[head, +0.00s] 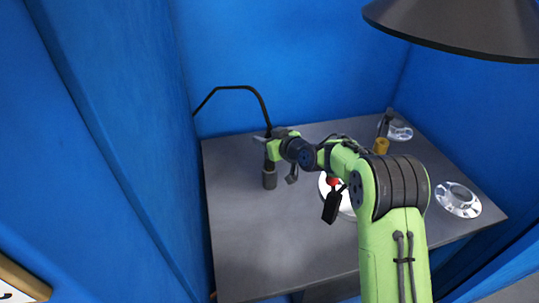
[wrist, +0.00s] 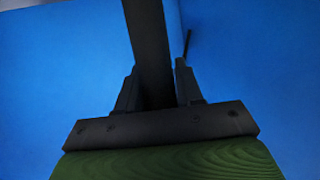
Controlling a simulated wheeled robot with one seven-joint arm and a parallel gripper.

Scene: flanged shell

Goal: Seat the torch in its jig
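The torch looks to be the dark bar with the black cable (head: 243,87). In the wrist view the bar (wrist: 150,45) passes between the two fingers of my gripper (wrist: 157,88), which appear closed against its sides. In the head view my gripper (head: 270,144) is above the left part of the table. A dark grey cylinder (head: 269,179) shows directly below it; I cannot tell whether it is the torch's lower end or a separate holder. A yellow piece (head: 381,146) with a dark upright part stands at the back right. I cannot tell which thing is the jig.
The grey table (head: 240,240) is clear at front left. A shiny flanged part (head: 458,199) lies at the right and another (head: 400,131) at the back right. A third round bright part (head: 347,208) is partly hidden by my arm. Blue curtains (head: 280,60) surround the table.

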